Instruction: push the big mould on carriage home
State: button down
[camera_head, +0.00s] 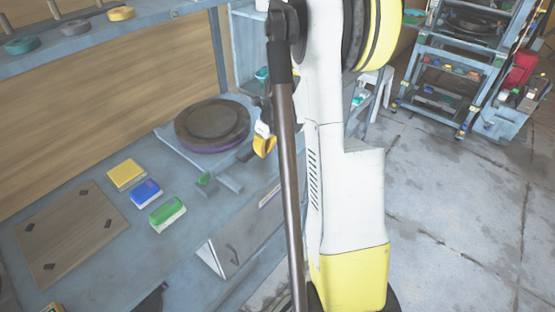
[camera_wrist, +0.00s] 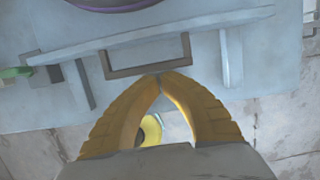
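The big mould (camera_head: 211,124) is a dark round disc with a purple lower rim. It lies flat on the blue-grey carriage plate (camera_head: 175,148) on the bench. The wrist view shows only the mould's purple edge (camera_wrist: 112,6) at the top, and the carriage's front bar with a grey rectangular handle frame (camera_wrist: 150,68) below it. My gripper (camera_wrist: 161,76) has its two yellow fingertips together, with nothing seen between them. The tips are at the frame's lower edge; I cannot tell whether they touch it. In the head view my gripper (camera_head: 264,146) is partly hidden behind my arm.
Yellow (camera_head: 126,174), blue (camera_head: 146,193) and green (camera_head: 167,213) blocks lie on the bench, left of the carriage. A brown board (camera_head: 70,232) lies nearer. A drawer front (camera_head: 240,238) is below the bench edge. Shelving carts (camera_head: 450,75) stand at the back right; the floor between is clear.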

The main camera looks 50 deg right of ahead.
aim_at(251, 146)
jog(key=w, duration=0.5)
jog(key=shift+w+a, duration=0.25)
jog(key=shift+w, duration=0.15)
jog(key=shift+s, duration=0.1)
